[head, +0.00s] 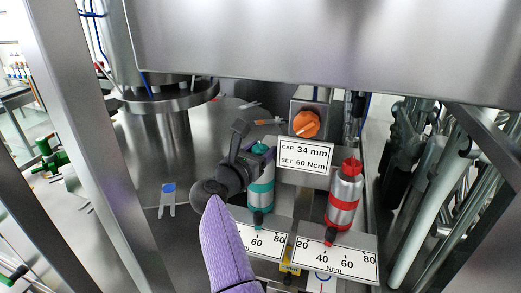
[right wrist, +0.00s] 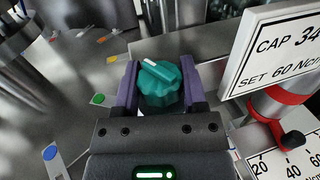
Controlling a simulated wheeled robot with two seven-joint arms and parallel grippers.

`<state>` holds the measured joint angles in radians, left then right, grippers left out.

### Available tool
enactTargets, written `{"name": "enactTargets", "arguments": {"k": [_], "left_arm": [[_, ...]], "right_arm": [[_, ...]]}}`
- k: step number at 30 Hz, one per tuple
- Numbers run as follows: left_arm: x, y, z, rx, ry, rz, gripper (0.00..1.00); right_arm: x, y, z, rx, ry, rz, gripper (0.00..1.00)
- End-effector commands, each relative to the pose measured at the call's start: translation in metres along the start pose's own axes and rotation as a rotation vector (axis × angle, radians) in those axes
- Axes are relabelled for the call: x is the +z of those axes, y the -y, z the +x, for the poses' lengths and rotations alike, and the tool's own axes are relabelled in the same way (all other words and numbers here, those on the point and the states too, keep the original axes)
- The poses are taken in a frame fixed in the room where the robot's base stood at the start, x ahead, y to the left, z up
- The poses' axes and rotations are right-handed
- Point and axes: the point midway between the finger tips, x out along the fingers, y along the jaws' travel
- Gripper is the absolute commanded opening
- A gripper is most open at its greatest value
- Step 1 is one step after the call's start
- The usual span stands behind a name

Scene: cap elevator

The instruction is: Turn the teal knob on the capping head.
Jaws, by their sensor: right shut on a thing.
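The teal knob (right wrist: 160,88) sits between the two purple fingers of my right gripper (right wrist: 157,78) in the right wrist view. The fingers are closed on its sides, and a white mark on its top points to the upper left. In the head view the knob (head: 260,148) tops a teal-banded metal capping head (head: 261,190), and my right gripper (head: 256,154) reaches it from the left, partly hiding it. A black pointer at the head's foot is over a scale plate (head: 260,229), near 60; my arm hides the plate's left end. My left gripper is not in view.
A red-banded head (head: 342,200) with a red top stands to the right over its own scale plate (head: 335,255). A sign (head: 305,156) reads CAP 34 mm, SET 60 Ncm. An orange knob (head: 306,123) is behind it. A steel post (head: 85,130) stands at left.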

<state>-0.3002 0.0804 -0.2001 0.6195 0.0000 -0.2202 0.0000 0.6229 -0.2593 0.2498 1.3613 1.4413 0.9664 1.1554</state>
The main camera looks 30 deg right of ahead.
Motion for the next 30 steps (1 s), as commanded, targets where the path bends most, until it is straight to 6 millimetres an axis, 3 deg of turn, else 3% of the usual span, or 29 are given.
{"name": "enactTargets", "arguments": {"k": [8, 21, 30], "left_arm": [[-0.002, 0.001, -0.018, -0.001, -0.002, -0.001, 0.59], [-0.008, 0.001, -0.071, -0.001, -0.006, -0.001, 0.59], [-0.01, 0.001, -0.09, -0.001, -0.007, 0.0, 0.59]], "right_arm": [[0.003, 0.001, -0.001, 0.093, -0.002, 0.0, 0.0], [0.005, 0.001, 0.0, 0.385, -0.001, -0.002, 0.0], [0.002, 0.0, 0.0, 0.501, 0.0, -0.002, 0.0]]}}
